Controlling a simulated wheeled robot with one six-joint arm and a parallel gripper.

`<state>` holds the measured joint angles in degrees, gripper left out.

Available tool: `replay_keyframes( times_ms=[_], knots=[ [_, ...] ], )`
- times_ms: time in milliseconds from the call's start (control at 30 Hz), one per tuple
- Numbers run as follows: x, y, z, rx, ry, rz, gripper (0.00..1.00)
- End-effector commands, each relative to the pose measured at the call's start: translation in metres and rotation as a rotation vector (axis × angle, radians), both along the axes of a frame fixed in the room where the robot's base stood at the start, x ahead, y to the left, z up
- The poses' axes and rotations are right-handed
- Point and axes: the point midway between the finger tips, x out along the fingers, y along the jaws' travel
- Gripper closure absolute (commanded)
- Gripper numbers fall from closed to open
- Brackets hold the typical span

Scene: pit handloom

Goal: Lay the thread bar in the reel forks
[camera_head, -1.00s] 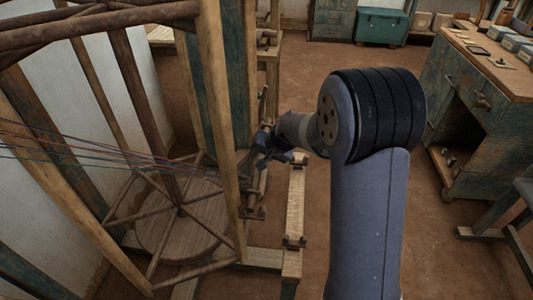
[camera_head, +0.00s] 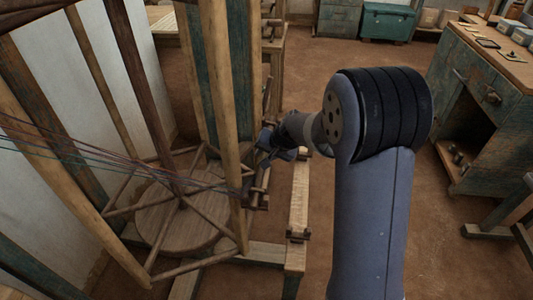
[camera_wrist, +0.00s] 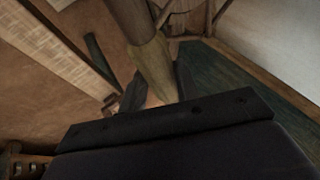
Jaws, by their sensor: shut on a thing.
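My gripper (camera_head: 272,148) is beside the right post of the reel (camera_head: 218,100), partly hidden by it. In the wrist view my fingers (camera_wrist: 157,92) close around a brown wooden piece with a paler end (camera_wrist: 150,62), which looks like the thread bar. In the head view the bar cannot be told apart from the dark wood around my gripper. Dark threads (camera_head: 110,162) run from the left edge through the reel to the right post, below my gripper. A dark fork-like bracket (camera_head: 298,236) sits on the wooden rail right of the reel; which parts are the reel forks is unclear.
The reel's round wooden base (camera_head: 180,222) stands low at left. A pale rail (camera_head: 299,195) runs beside it. A worn green cabinet (camera_head: 480,95) is at right, a green chest (camera_head: 387,22) at the back. The brown floor between is clear.

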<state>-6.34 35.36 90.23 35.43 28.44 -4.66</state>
Motion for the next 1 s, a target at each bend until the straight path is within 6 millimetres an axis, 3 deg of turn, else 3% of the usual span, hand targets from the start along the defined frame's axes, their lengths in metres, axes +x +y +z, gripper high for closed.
replay_keyframes(
  times_ms=[33,67,333,667,1000],
  knots=[
    [0.0,0.0,0.001,0.001,-0.001,0.0,0.99],
    [0.0,0.0,0.001,0.001,-0.001,0.0,0.67],
    [0.0,0.0,0.0,0.0,-0.001,0.0,0.45],
    [-0.002,-0.001,0.004,0.0,-0.001,0.0,0.44],
    [-0.027,-0.02,0.053,0.001,-0.004,-0.002,0.44]
  ],
)
